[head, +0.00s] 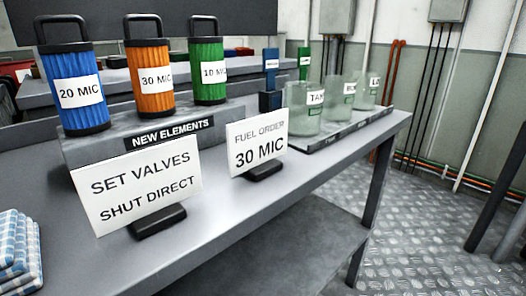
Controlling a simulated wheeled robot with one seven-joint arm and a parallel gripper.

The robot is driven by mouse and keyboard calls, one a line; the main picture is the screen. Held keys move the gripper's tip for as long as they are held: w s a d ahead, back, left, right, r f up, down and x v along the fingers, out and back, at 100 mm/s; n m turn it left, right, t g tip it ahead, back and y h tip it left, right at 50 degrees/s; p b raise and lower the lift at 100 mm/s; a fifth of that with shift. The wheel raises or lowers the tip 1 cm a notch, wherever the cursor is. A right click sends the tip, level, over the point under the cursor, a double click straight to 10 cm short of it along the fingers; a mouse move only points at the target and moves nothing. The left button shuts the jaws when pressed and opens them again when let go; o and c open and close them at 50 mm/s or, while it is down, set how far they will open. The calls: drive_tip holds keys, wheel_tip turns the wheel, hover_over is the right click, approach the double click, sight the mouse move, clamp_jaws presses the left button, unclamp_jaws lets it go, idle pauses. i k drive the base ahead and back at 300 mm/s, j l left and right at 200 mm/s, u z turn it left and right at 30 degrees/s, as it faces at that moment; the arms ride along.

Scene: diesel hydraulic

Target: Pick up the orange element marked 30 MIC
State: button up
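The orange element (151,78) marked 30 MIC stands upright on a grey block labelled NEW ELEMENTS, between two others. It has black end caps and a black loop handle (147,21) on top. A blue element (76,92) marked 20 MIC stands to its left. A green element (208,70) marked 10 MIC stands to its right. The grey block (82,152) sits on the workbench. My gripper is not in view.
A SET VALVES SHUT DIRECT sign (139,186) and a FUEL ORDER 30 MIC sign (257,145) stand in front of the block on the bench (245,196). Glass jars (304,120) stand at right. Folded checked cloths (18,250) lie at left.

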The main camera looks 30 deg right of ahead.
sight(148, 60)
drive_tip(key=l+u, duration=0.35)
drive_tip(key=l, duration=0.3)
drive_tip(key=l+u, duration=0.3)
drive_tip(key=l, duration=0.35)
drive_tip(key=k+l+u, duration=0.15)
drive_tip(key=l+u, duration=0.2)
drive_tip(key=l, duration=0.25)
